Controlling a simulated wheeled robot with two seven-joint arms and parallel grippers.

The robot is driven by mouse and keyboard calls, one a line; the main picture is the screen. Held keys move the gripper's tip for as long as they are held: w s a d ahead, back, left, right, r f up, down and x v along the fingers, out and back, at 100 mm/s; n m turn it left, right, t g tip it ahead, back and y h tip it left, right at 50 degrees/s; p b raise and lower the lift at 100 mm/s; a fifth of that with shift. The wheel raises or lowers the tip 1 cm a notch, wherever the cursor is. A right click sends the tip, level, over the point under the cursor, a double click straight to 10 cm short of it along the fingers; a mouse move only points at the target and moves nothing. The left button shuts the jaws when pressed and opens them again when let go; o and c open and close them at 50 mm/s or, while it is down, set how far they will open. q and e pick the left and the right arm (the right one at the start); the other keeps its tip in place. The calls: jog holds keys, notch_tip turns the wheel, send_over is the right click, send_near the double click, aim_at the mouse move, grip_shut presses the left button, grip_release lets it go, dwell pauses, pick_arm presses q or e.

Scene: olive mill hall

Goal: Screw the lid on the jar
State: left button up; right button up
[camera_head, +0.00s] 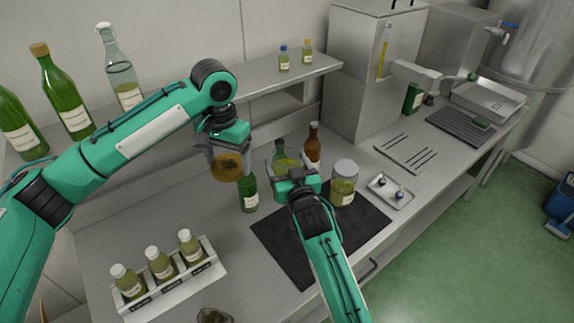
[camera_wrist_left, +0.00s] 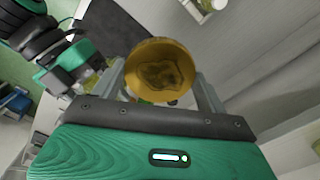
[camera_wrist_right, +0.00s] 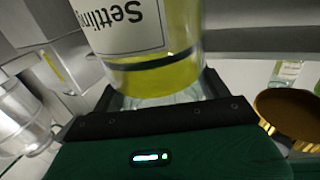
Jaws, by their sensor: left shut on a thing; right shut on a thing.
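The golden lid (camera_head: 227,168) is held in my left gripper (camera_head: 222,150), left of the jar and above the bench. In the left wrist view the lid (camera_wrist_left: 160,72) sits between the two fingers, its round face with a dark emblem toward the camera. The open glass jar (camera_head: 284,158), with yellow-green liquid, is held in my right gripper (camera_head: 292,180), which hides its lower part. In the right wrist view the jar (camera_wrist_right: 150,75) shows a white label reading "Settlin…", and the lid (camera_wrist_right: 290,112) is apart from it at the right.
A dark mat (camera_head: 300,250) lies under my right arm. A lidded jar (camera_head: 344,186) and a small tray (camera_head: 390,191) stand to the right, a brown bottle (camera_head: 312,145) behind. A green bottle (camera_head: 248,193) is below the lid. A bottle rack (camera_head: 180,281) is front left.

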jog(key=shift+r, duration=0.2)
dwell(0.6)
pick_arm(q)
jog(key=s+a+f+n+b, duration=0.2)
jog(key=s+a+f+b, duration=0.2)
jog(key=s+f, duration=0.3)
jog(key=s+a+f+n+b, duration=0.2)
jog(key=s+a+f+b, duration=0.3)
jog(key=f, duration=0.8)
jog(key=s, duration=0.3)
pick_arm(e)
jog(key=s+d+f+m+h, duration=0.1)
jog(key=s+d+f, duration=0.3)
jog(key=s+d, duration=0.2)
jog(key=s+d+f+m+h, duration=0.1)
jog(key=s+d+f+h, duration=0.1)
jog(key=s+d+f, duration=0.2)
jog(key=s+d+f+m+h, duration=0.1)
jog(key=s+d+f, duration=0.3)
jog(key=s+d, duration=0.6)
jog(key=shift+s+f+t+h, duration=0.3)
jog(key=shift+s+h, duration=0.2)
jog(key=shift+s, duration=0.25)
pick_arm(q)
jog(key=shift+s, duration=0.1)
pick_arm(e)
jog(key=shift+a+r, duration=0.1)
